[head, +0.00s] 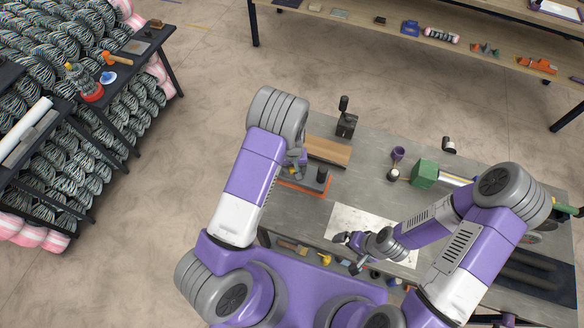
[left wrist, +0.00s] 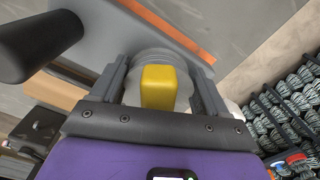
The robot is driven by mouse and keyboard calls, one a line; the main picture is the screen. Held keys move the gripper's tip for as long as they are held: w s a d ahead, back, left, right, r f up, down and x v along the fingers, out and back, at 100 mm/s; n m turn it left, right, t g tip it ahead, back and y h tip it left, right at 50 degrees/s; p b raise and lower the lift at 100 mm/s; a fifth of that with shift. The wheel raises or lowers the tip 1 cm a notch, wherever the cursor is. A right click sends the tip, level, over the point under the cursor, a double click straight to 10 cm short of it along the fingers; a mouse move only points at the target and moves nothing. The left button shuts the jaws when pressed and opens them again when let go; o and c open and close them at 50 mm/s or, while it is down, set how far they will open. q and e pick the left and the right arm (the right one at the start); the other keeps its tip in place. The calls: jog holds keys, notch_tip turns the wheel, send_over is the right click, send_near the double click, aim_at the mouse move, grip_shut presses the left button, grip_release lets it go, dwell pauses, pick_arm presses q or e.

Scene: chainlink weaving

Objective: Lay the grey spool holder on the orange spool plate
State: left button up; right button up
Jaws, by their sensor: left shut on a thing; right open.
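The grey spool holder (head: 314,180) is a flat piece with a dark upright cylinder (head: 322,173) on it. It lies over the orange spool plate (head: 305,190), whose orange edge shows along its front. Whether the two touch fully is hidden. My left gripper (head: 299,160) is at the holder's back left, shut on it. In the left wrist view, the holder (left wrist: 105,35) crosses in front of the fingers, its dark cylinder at left and an orange strip (left wrist: 170,32) of the plate behind. A yellow block (left wrist: 158,87) shows between the fingers. My right gripper (head: 350,252) is open and empty, near the table's front.
A wooden block (head: 328,151) lies behind the plate, and a dark stand (head: 346,122) is behind that. A purple cup (head: 398,153), a green block (head: 424,174) and a white sheet (head: 345,222) lie to the right. Small items line the front edge.

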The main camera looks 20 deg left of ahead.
pick_arm(q)
jog(key=shift+f+b, duration=0.6)
jog(key=shift+f, duration=0.05)
pick_arm(e)
jog(key=shift+f, duration=0.6)
pick_arm(q)
jog(key=o, duration=1.3)
notch_tip(320, 180, up, 7)
jog(key=p, duration=0.4)
jog(key=shift+f, duration=0.1)
pick_arm(e)
notch_tip(320, 180, up, 4)
jog(key=shift+r, duration=0.2)
pick_arm(q)
jog(key=shift+r+p, duration=0.35)
jog(key=shift+r, duration=0.15)
pick_arm(e)
jog(key=shift+r, duration=0.15)
pick_arm(q)
jog(key=shift+f, duration=0.1)
